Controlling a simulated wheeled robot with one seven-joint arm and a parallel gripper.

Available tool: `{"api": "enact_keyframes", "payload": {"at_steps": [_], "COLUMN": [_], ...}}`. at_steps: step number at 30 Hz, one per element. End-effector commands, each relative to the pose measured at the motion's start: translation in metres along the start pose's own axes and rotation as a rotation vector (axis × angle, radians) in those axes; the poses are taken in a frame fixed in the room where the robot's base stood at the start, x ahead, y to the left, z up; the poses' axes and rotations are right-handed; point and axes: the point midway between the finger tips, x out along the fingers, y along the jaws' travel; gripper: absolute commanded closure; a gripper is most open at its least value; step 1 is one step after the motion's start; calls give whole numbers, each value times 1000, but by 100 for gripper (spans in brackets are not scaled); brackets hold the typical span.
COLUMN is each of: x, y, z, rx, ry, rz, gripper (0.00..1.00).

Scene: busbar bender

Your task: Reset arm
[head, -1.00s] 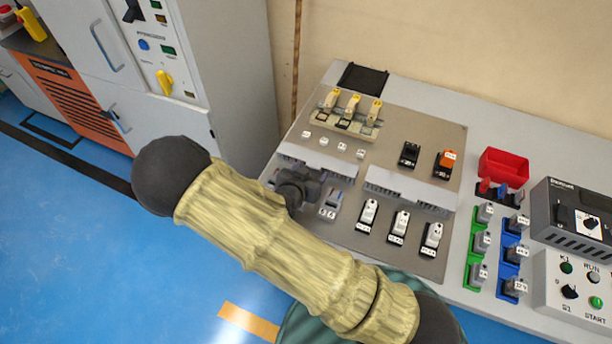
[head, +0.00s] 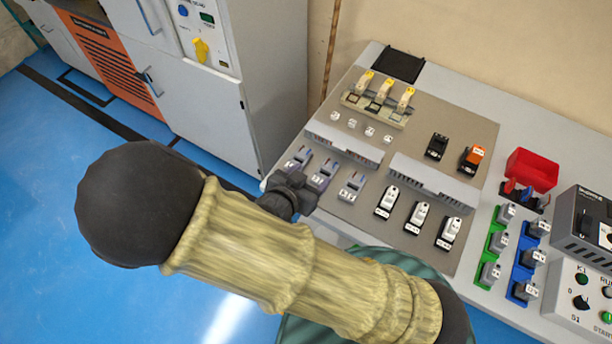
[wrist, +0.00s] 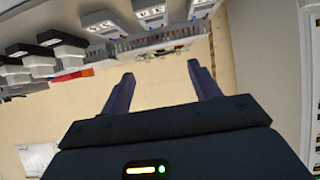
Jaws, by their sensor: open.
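My arm reaches across the lower part of the head view. My gripper (head: 290,192) shows there only as a small dark shape near the left front edge of the panel board, partly behind my arm. In the wrist view, my gripper (wrist: 160,82) has its two dark fingers apart with nothing between them. Beyond the fingers is a plain beige surface. The board's modules (wrist: 68,55) hang along the top left of that view.
The grey board (head: 340,225) on the bench carries several modules and wire ducts. A red bin (head: 531,169) and control boxes (head: 585,225) stand at right. A grey cabinet (head: 205,105) stands at left. Blue floor (head: 50,200) is open at lower left.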

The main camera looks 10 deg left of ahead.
Motion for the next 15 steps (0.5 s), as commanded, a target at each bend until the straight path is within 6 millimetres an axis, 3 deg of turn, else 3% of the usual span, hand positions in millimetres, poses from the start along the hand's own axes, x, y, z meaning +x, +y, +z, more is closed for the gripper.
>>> {"api": "enact_keyframes", "payload": {"at_steps": [4, 15], "x": [-12, -13], "y": [0, 0], "z": [0, 0], "rx": [-1, -1], "ry": [-1, 0], "rz": [-1, 1], "gripper": [38, 38]}}
